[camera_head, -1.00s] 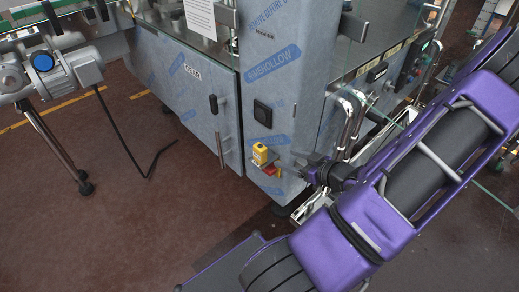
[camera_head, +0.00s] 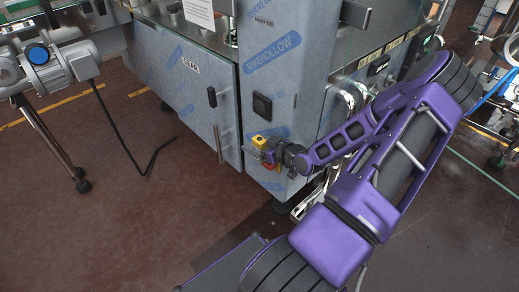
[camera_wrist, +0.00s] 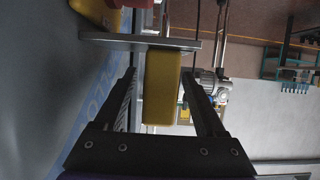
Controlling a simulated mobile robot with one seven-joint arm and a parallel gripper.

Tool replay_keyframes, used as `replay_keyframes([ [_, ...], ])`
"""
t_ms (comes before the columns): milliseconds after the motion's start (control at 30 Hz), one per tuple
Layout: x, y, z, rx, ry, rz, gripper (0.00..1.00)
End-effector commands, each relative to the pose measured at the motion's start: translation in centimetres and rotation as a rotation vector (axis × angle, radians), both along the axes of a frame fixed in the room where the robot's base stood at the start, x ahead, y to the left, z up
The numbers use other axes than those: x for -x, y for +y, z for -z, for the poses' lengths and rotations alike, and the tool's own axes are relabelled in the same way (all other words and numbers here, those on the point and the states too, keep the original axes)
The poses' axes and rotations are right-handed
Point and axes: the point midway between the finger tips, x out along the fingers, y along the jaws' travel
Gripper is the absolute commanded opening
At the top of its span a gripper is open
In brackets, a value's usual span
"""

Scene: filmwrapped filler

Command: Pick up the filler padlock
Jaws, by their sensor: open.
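The yellow padlock (camera_head: 258,141) is at the corner of the film-wrapped cabinet in the head view, partly hidden by my gripper (camera_head: 270,153). In the wrist view the padlock (camera_wrist: 161,88) is a plain yellow block next to a thin grey plate (camera_wrist: 140,41). My gripper (camera_wrist: 158,74) is open, with one finger on each side of the padlock. A gap shows on both sides, so the fingers look apart from it. The padlock's shackle cannot be made out.
A red and yellow switch (camera_head: 268,167) sits just below the padlock. The cabinet's blue-grey panel (camera_wrist: 45,85) runs close along the left of the wrist view. Bent metal pipes (camera_head: 347,100) stand right of the corner. Open brown floor (camera_head: 130,210) lies to the left.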

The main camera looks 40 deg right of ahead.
Motion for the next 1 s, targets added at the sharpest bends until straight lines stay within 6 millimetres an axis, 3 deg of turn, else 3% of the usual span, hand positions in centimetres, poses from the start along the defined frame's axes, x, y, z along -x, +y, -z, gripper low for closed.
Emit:
replay_keyframes([
  [100, -1.10, 0.08, 0.40, 0.002, -0.001, -0.001, 0.72],
  [367, -1.27, 0.06, 0.43, 0.001, 0.000, 0.001, 0.72],
  [767, -1.24, 0.06, 0.42, 0.001, 0.000, 0.001, 0.01],
  [1000, -1.26, 0.05, 0.39, 0.002, -0.001, 0.000, 0.00],
])
